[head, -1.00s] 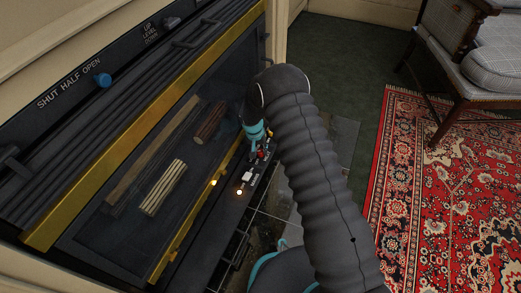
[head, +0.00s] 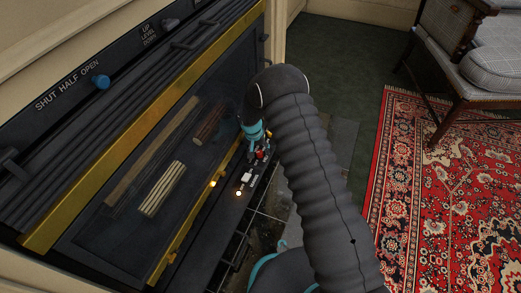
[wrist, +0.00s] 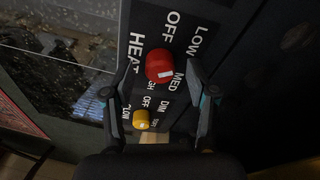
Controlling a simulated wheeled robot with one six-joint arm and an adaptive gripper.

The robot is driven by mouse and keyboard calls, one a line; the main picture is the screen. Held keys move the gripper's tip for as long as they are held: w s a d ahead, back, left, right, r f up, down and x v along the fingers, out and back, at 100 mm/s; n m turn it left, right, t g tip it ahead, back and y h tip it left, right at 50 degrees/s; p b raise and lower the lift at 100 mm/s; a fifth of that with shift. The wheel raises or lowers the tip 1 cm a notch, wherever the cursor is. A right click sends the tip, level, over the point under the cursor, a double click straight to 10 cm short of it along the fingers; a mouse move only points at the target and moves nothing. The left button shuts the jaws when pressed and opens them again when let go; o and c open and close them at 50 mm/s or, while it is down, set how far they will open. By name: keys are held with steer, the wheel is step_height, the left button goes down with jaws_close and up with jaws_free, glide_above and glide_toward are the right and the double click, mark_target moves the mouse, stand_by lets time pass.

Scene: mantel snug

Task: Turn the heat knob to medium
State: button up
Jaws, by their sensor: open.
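The red heat knob (wrist: 159,66) is on a dark panel, with OFF, LOW, MED and a partly hidden HIGH lettered around it. A white mark on the knob faces the side where MED is lettered; its exact angle is hard to tell. My gripper (wrist: 163,66) is open, with one finger on each side of the red knob. I cannot tell whether either finger touches it. In the head view the red knob (head: 261,155) shows beside my gripper (head: 254,148), whose fingers are mostly hidden by my arm.
A yellow knob (wrist: 141,119) with DIM and OFF lettering sits close below the red knob. A white switch (head: 246,178) and a small lit lamp (head: 238,193) are nearer on the panel. The glass front with logs (head: 162,188) lies left, and a patterned rug (head: 440,180) right.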

mark_target(257, 154)
steer(key=r, duration=0.7)
steer(key=shift+s+a+r, duration=0.1)
steer(key=shift+s+a, duration=0.25)
